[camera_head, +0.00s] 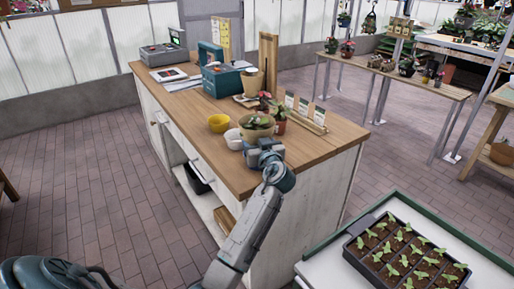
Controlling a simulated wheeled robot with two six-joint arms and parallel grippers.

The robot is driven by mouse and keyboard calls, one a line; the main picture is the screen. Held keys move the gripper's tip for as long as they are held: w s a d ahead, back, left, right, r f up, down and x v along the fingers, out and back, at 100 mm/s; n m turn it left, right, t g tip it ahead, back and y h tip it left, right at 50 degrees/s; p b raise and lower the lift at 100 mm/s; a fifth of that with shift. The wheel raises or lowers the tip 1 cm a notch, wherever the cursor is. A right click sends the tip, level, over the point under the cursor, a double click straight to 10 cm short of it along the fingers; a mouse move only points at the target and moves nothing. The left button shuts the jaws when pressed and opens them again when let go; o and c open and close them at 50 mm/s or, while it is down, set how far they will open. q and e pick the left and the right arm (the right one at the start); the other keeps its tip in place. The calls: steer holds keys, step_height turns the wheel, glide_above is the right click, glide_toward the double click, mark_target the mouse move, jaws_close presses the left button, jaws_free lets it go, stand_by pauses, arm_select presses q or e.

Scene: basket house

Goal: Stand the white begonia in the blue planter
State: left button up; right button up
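My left arm reaches up from the bottom, and its gripper (264,150) is at the near edge of the wooden counter. A wide tan pot with green leaves (257,127) is directly beyond the gripper. The fingers are hidden, so I cannot tell whether they are open or touch the pot. I cannot make out a white begonia for certain. A small plant in a bluish pot (344,19) is far off at the back; I cannot tell if it is the blue planter. My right gripper is not in view.
The counter (325,144) also holds a yellow bowl (218,123), a white bowl (233,139), a reddish plant (275,110) and a teal box (222,82). A seedling tray (347,249) is at lower right. A bench with potted plants (450,91) stands behind. Brick floor is open at left.

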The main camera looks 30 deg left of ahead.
arm_select(q)
step_height(320, 180, down, 3)
steer(key=shift+f, duration=0.1)
stand_by(0.3)
